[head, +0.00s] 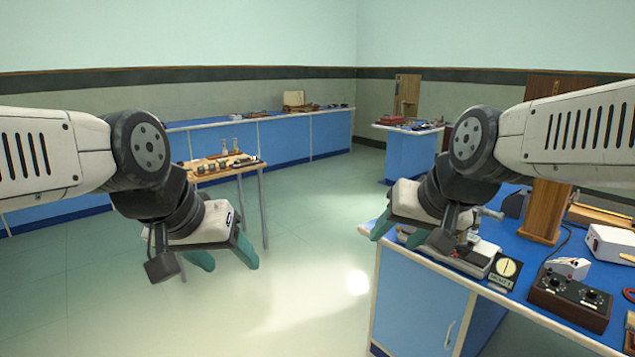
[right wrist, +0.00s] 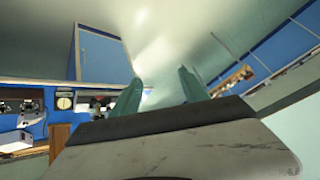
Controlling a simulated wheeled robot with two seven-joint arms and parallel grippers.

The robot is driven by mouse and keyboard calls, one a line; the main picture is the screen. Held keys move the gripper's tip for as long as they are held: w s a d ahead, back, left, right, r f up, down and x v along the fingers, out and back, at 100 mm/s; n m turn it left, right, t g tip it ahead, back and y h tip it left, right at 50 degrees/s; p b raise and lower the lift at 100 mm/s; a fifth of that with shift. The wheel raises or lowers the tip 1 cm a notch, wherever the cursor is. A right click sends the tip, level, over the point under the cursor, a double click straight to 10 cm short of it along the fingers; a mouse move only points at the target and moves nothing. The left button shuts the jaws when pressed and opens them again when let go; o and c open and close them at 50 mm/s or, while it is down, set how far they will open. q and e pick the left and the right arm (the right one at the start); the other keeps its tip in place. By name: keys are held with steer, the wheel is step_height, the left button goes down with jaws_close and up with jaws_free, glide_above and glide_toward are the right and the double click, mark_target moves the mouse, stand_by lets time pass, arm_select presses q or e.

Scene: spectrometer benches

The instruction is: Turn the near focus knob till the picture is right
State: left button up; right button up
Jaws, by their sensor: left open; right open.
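An instrument with a pale base (head: 478,262) and a short grey tube (head: 490,213) stands on the blue bench at the right, partly hidden behind my right gripper. I cannot make out its focus knob. Beside it stands a small black panel with a round cream disc (head: 507,268); the panel also shows at the left of the right wrist view (right wrist: 64,103). My right gripper (head: 400,232) is open and empty, in front of the instrument in the head view; its two teal fingers stand apart in the right wrist view (right wrist: 160,92). My left gripper (head: 224,258) is open and empty, over the floor.
A black control box (head: 570,298) and a white box (head: 612,243) stand on the right bench (head: 420,300). A small table (head: 225,170) with several small items is behind my left arm. Blue benches line the back wall. The floor between is clear.

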steer(key=shift+n+g, duration=0.5)
steer(key=shift+n, duration=0.3)
steer(key=s, duration=0.1)
steer(key=s+f, duration=0.1)
steer(key=s, duration=0.3)
steer(key=shift+s+d+f, duration=0.15)
steer(key=shift+d, duration=0.15)
stand_by(0.7)
